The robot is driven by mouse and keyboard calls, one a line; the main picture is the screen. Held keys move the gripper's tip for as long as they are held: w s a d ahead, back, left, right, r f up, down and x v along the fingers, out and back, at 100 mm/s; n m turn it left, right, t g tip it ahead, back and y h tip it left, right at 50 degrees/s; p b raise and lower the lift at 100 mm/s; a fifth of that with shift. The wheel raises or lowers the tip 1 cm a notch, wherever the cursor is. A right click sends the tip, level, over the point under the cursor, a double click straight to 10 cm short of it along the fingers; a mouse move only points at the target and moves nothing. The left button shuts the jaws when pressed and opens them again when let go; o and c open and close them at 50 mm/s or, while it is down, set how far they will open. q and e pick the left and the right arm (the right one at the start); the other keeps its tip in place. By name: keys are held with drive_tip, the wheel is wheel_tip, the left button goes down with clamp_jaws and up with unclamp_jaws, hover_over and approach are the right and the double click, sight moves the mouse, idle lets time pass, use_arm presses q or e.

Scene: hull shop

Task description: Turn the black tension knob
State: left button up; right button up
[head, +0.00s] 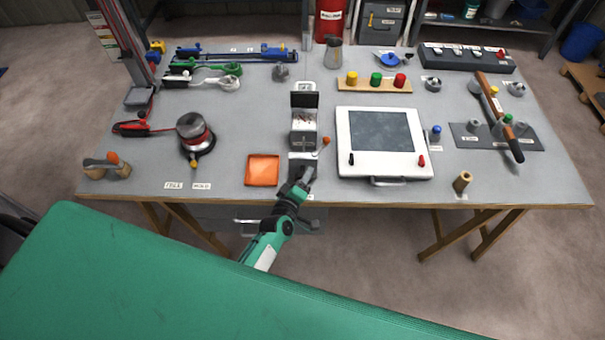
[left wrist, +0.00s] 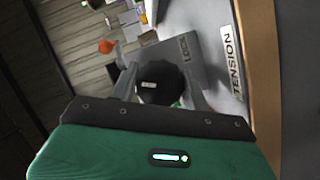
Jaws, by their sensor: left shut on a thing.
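The black tension knob (left wrist: 160,84) sits between the two fingers of my left gripper (left wrist: 160,92) in the left wrist view. The fingers are shut on its sides. A TENSION label (left wrist: 232,62) lies on the bench beside it. In the head view my left gripper (head: 304,176) reaches the front end of a small grey device (head: 303,142) with a raised dark lid, and mostly hides the knob there. My right gripper is not in view.
An orange tray (head: 262,170) lies just left of the gripper. A white framed panel (head: 384,174) with a front handle lies to its right. An orange-tipped lever (head: 326,141) stands at the device's right side.

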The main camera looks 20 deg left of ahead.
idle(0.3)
use_arm(q)
drive_tip(key=o, duration=1)
drive_tip(key=s+r+b, duration=0.1)
drive_tip(key=s, duration=0.3)
drive_tip(key=s+b, duration=0.1)
drive_tip(key=s, duration=0.4)
drive_tip(key=s+r+b, duration=0.1)
drive_tip(key=s, duration=0.3)
drive_tip(key=shift+s+a+r, duration=0.3)
drive_tip(key=shift+a, duration=0.1)
